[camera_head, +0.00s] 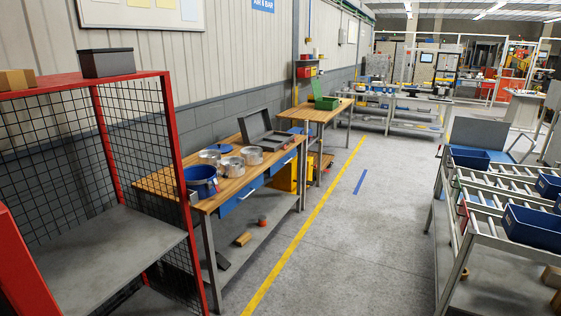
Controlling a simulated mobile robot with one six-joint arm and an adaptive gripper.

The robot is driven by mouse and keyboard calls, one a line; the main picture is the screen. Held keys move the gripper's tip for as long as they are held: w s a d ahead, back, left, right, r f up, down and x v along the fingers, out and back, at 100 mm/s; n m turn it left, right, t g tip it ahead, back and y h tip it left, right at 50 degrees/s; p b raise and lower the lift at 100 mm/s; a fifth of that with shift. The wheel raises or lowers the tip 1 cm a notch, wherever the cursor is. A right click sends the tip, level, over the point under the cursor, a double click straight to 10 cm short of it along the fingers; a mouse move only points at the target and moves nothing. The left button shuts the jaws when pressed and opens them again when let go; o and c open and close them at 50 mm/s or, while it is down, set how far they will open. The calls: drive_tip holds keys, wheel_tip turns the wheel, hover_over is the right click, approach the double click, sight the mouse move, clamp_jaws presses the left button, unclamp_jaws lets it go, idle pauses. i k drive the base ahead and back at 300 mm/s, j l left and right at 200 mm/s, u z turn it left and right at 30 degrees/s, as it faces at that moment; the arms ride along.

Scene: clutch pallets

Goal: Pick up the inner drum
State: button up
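Several silvery ring-shaped metal parts stand on the wooden workbench (171,180), left of centre. One metal part (251,156) is at the right of the group, one (231,167) is nearer, and one (209,157) is at the left. Any of them could be the inner drum; at this size I cannot tell which. A blue bucket-like container (202,182) stands at the bench's near end, with something light inside its rim. My gripper is not in view.
A red-framed mesh rack (178,150) with a grey shelf stands at the left, close to the bench. An open dark case (262,132) lies on the bench. A roller rack with blue bins (529,226) stands right. The grey floor (350,240) between is clear.

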sight(252, 155)
drive_tip(key=i+l+u, duration=0.1)
drive_tip(key=i, duration=0.4)
drive_tip(key=i+l+u, duration=0.1)
drive_tip(key=i+l, duration=0.15)
drive_tip(key=i, duration=0.25)
drive_tip(key=i+l+u, duration=0.1)
drive_tip(key=i, duration=0.4)
drive_tip(key=i+l+u, duration=0.1)
drive_tip(key=i+l, duration=0.25)
drive_tip(key=i, duration=1.4)
drive_tip(key=i+j, duration=0.15)
drive_tip(key=i, duration=1.1)
drive_tip(key=i+j, duration=0.15)
drive_tip(key=i, duration=0.2)
